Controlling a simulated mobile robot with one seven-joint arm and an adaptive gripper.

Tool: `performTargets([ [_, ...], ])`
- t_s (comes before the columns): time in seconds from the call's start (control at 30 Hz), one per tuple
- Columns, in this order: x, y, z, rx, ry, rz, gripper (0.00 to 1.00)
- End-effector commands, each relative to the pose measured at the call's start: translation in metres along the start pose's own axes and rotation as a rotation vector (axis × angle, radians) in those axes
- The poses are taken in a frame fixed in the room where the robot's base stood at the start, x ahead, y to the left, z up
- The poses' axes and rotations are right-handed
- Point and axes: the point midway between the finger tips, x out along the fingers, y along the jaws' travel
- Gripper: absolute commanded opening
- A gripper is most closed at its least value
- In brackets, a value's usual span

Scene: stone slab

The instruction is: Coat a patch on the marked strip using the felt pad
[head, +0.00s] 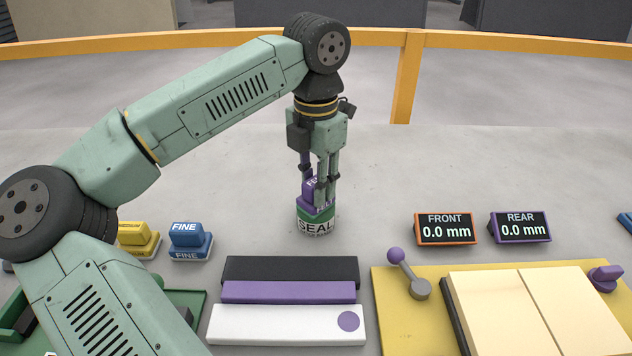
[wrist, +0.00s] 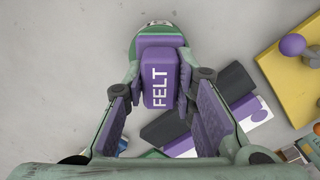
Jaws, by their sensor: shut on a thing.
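My gripper (head: 320,190) points straight down and is shut on the purple felt pad (head: 308,187), marked FELT in the wrist view (wrist: 160,80). The pad is at the mouth of a green and white can labelled SEAL (head: 316,226); I cannot tell whether its lower face touches what is inside. In front of the can lie three parallel strips: black (head: 290,270), purple (head: 288,292) and white (head: 270,325). The white strip bears a purple dot (head: 348,321) near its right end, the only clear mark I see.
Yellow (head: 139,239) and blue FINE (head: 190,240) blocks stand left. FRONT (head: 446,229) and REAR (head: 520,227) displays read 0.0 mm. A yellow board (head: 388,290) at right carries a purple-knobbed lever (head: 408,273) and pale panels (head: 540,310). Slab behind the can is clear.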

Motion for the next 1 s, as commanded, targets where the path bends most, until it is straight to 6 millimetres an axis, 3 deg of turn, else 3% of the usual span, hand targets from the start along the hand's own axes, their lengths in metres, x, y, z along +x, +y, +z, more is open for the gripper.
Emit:
performTargets([
  [0.27, -0.006, 0.000, 0.000, 0.001, 0.003, -0.002, 0.02],
  [1.0, -0.067, 0.000, 0.000, 0.001, 0.001, 0.000, 0.02],
])
